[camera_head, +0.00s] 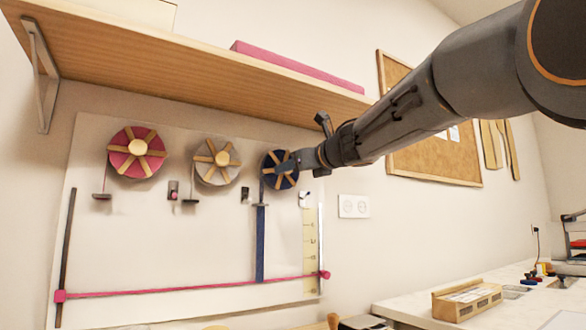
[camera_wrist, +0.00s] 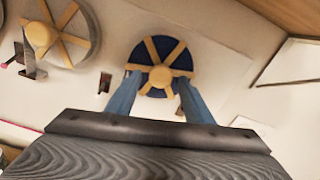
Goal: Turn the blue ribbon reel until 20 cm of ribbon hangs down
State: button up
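The blue ribbon reel (camera_head: 268,172) with wooden spokes hangs on the wall panel, rightmost of three reels. Its blue ribbon (camera_head: 260,245) hangs straight down, its lower end about level with the pink cord (camera_head: 180,290). A ruler strip (camera_head: 309,250) is right of the ribbon. My gripper (camera_head: 290,167) is at the reel's front. In the wrist view, the fingers of my gripper (camera_wrist: 158,77) stand apart on either side of the wooden hub of the blue reel (camera_wrist: 160,75), with gaps visible. Contact cannot be told. The ribbon is not clearly visible there.
The pink reel (camera_head: 124,164) and grey-white reel (camera_head: 206,172) are to the left. A wooden shelf (camera_head: 190,65) runs above the reels. A wall socket (camera_head: 353,206) is to the right. A counter (camera_head: 410,306) with a wooden box (camera_head: 466,300) stands at lower right.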

jog(key=v, duration=0.7)
jog(key=shift+s+d, duration=0.25)
jog(key=shift+s, duration=0.05)
dwell(0.4)
